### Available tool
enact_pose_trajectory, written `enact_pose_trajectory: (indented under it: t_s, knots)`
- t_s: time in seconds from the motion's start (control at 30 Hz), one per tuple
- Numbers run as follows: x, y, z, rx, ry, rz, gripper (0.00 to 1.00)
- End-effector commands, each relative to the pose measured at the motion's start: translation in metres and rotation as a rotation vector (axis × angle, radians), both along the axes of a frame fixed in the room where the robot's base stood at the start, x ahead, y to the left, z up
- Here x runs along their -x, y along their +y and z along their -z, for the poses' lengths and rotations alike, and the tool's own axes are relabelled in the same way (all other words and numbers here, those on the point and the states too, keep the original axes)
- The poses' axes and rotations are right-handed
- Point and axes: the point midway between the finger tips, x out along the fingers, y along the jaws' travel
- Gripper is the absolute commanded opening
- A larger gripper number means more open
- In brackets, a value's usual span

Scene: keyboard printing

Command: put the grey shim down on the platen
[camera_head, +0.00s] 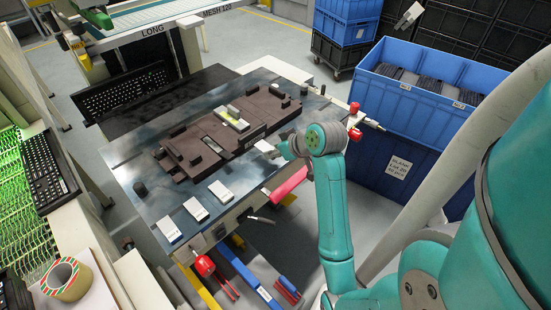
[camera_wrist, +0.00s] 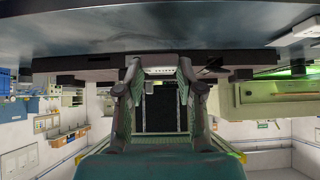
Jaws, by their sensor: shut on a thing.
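The platen (camera_head: 128,150) is a dark glossy plate with a brown-black fixture (camera_head: 190,150) on it. My gripper (camera_head: 279,148) is low at the platen's right front edge, beside the fixture. A small pale grey piece (camera_head: 265,146), which looks like the shim, is at its fingertips. I cannot tell whether it touches the platen. In the wrist view, upside down, the two fingers of my gripper (camera_wrist: 160,78) point toward the dark fixture edge. The held piece is hard to make out there. Three similar pale plates (camera_head: 196,209) lie in a row along the platen's front left edge.
A grey and yellowish block (camera_head: 233,118) sits on the fixture. A dark cylinder (camera_head: 140,188) stands at the platen's left. Red knobs (camera_head: 354,108) are at the right corner. A blue bin (camera_head: 425,95) stands to the right. The platen's left side is mostly clear.

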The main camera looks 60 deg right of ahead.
Motion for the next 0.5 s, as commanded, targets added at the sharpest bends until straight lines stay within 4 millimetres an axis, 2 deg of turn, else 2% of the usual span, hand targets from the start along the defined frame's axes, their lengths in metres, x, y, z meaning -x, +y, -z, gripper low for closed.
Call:
enact_pose_trajectory:
  t_s: [0.33, 0.5]
  knots:
    - [0.001, 0.0, 0.037, -0.003, 0.002, 0.001, 0.0]
    - [0.0, 0.0, 0.039, 0.001, 0.0, 0.001, 0.0]
